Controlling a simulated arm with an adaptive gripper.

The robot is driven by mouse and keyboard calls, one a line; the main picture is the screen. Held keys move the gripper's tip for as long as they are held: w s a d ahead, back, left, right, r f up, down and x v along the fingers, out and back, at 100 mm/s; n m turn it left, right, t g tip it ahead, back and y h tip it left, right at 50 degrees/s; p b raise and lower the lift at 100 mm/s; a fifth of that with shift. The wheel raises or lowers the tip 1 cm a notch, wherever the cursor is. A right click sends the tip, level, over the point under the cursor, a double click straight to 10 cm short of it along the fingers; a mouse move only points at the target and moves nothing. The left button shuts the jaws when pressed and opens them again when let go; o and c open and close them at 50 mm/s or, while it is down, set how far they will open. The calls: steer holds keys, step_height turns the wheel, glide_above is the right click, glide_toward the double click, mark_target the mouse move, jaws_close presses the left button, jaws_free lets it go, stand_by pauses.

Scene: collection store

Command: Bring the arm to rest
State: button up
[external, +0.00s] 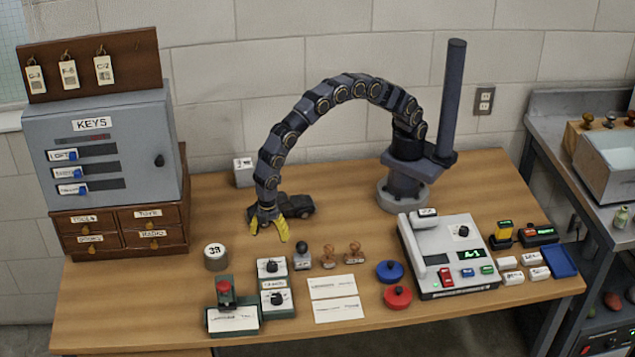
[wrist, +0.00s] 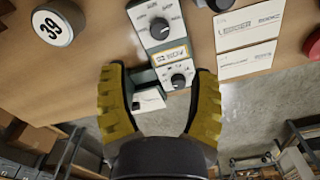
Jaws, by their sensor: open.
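My arm arches from its base at the back right of the wooden table (external: 340,190) over to the left. It ends in my gripper (external: 268,234), which points down with its yellow fingers spread and nothing between them. It hangs just in front of a dark toy car (external: 296,206), behind the row of stamps and dial boxes. In the wrist view, the two yellow fingers of my gripper (wrist: 160,75) stand wide apart. A dial box (wrist: 160,25) shows beyond them. Whether the fingertips touch the table is not clear.
A round tin marked 39 (external: 215,257) stands to the left of my gripper. A key cabinet (external: 100,150) on drawers fills the left. Stamps (external: 328,257), cards (external: 335,287), ink pads (external: 390,271) and a grey console (external: 450,255) occupy the front and right.

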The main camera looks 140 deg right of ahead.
steer(key=shift+r, duration=0.3)
steer(key=s+a+r+m, duration=0.1)
steer(key=s+a+r, duration=0.3)
steer(key=s+r, duration=0.35)
steer(key=s+a+r, duration=0.5)
steer(key=s+r, duration=0.1)
steer(key=s, duration=0.3)
steer(key=s+a+r+m+g, duration=0.1)
steer(key=s, duration=0.9)
steer(key=s+a+m, duration=0.1)
steer(key=s, duration=1)
steer(key=shift+a+r+m+g, duration=0.25)
steer(key=shift+r+m+g, duration=0.15)
